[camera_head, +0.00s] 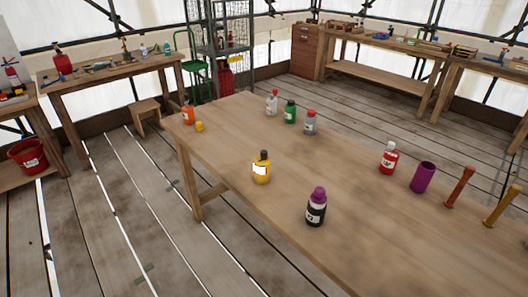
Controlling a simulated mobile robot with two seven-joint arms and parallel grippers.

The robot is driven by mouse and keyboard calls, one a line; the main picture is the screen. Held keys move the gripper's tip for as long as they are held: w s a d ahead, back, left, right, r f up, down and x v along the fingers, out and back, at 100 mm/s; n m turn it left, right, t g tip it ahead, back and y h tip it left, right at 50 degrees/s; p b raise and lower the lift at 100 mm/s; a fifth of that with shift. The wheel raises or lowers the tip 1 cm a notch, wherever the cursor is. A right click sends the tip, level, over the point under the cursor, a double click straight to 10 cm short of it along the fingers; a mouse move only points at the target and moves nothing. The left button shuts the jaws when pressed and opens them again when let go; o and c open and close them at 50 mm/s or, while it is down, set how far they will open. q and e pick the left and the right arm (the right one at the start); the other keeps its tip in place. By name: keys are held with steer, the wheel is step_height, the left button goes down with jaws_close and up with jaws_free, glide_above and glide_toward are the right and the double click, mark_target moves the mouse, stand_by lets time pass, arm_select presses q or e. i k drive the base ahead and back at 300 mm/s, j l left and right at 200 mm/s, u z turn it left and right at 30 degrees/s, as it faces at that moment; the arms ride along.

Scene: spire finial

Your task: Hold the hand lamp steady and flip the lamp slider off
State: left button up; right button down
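Neither of my grippers is in the head view. I cannot tell for sure which object is the hand lamp, and I make out no slider. A yellow object with a black top and a bright white patch (261,167) stands upright near the table's left edge. A red stick-like object with a wider head (459,187) and a similar yellow one (502,206) stand at the right; these also have a torch-like shape. All stand on the long wooden table (345,170). Nothing is seen touching them.
A black bottle with purple cap (316,208), a red bottle (388,158), a purple cylinder (423,177), a green bottle (290,112) and an orange bottle (188,114) share the table. Its middle is clear. Workbenches (110,71) line the walls; a stool (146,112) stands left.

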mark_target(263, 153)
steer(key=i+j+z, duration=0.2)
steer(key=j, duration=0.15)
steer(key=i+j+z, duration=0.15)
steer(key=j, duration=0.2)
steer(key=i+j+z, duration=0.2)
steer(key=j, duration=0.15)
steer(key=j+z, duration=0.15)
steer(key=j, duration=0.25)
steer(key=i, duration=0.05)
